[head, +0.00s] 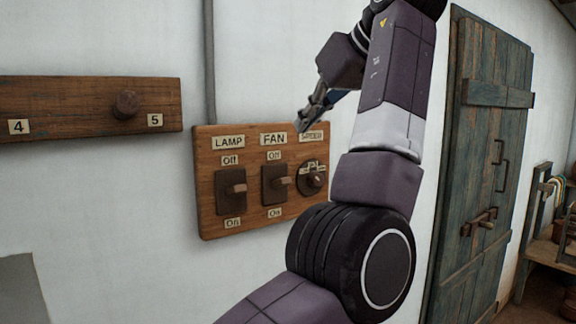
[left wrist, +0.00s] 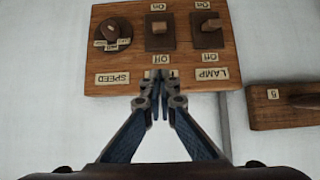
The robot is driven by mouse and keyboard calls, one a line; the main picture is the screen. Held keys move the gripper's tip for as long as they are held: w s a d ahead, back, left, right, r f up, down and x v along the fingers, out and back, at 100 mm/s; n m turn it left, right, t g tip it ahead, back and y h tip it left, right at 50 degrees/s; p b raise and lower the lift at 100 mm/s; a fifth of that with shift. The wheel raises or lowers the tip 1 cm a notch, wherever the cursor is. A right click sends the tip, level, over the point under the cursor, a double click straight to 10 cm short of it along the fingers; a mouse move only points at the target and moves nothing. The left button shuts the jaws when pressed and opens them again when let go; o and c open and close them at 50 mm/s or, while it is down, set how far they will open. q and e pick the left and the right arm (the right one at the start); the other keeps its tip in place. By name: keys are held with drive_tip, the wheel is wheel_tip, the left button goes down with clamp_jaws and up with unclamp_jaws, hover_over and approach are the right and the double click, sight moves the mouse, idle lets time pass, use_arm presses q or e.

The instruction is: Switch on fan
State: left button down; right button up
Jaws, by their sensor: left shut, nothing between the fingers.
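A wooden switch board (head: 203,215) is on the white wall, with labels LAMP, FAN and SPEED. The fan switch (head: 275,184) is in the middle, a dark plate with a small wooden lever, "Off" above and "On" below. I cannot tell surely which way its lever leans. In the left wrist view the board is upside down, with the fan switch (left wrist: 158,34) above my fingertips. My left gripper (head: 304,124) is shut and empty, near the board's top edge. In the left wrist view the gripper (left wrist: 157,77) covers the FAN label. My right gripper is out of view.
The lamp switch (head: 230,191) is left of the fan switch and the round speed knob (head: 311,179) is right of it. A wooden peg rail (head: 60,98) is on the wall at left. A weathered door (head: 484,150) stands at right, past my arm.

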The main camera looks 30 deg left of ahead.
use_arm(q)
drive_tip(key=p, duration=0.2)
hover_over(276, 185)
drive_tip(key=w+d, duration=0.1)
wheel_tip(276, 185, down, 6)
drive_tip(key=shift+w+r, duration=0.1)
drive_tip(key=shift+w, duration=0.05)
drive_tip(key=f, duration=0.1)
drive_tip(key=d+f+p, duration=0.1)
drive_tip(key=shift+s+f, duration=0.25)
drive_tip(key=shift+f, duration=0.1)
drive_tip(key=shift+s+d+f, duration=0.15)
drive_tip(key=shift+d+f, duration=0.2)
drive_tip(key=shift+d, duration=0.05)
drive_tip(key=shift+f, duration=0.15)
drive_tip(key=shift+a+f, duration=0.1)
